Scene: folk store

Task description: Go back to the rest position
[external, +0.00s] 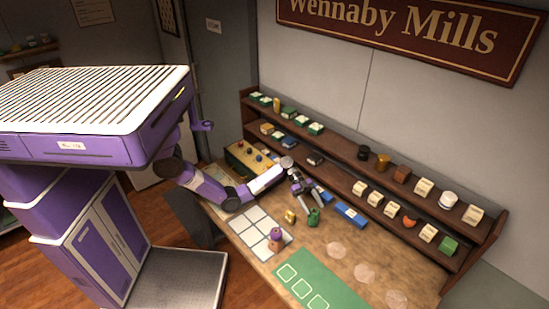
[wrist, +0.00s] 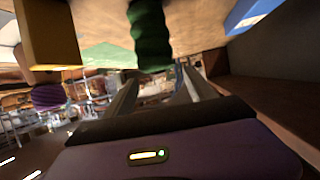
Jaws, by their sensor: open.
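My gripper (external: 306,199) is over the middle of the wooden counter (external: 325,232), pointing down. Its two fingers are apart with nothing held between them, as the wrist view also shows (wrist: 160,82). A dark green ridged piece (external: 313,217) stands on the counter just by the fingertips. In the wrist view the green piece (wrist: 150,35) is beyond the fingertips; I cannot tell whether they touch it. My arm reaches out from my body at the left, bent low over the counter.
A yellow block (external: 290,216) and a blue box (external: 350,214) flank the green piece. A purple-topped piece (external: 276,234) stands on the white grid (external: 256,216). A green mat (external: 310,284) lies in front. Stocked shelves (external: 340,165) line the wall behind the counter.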

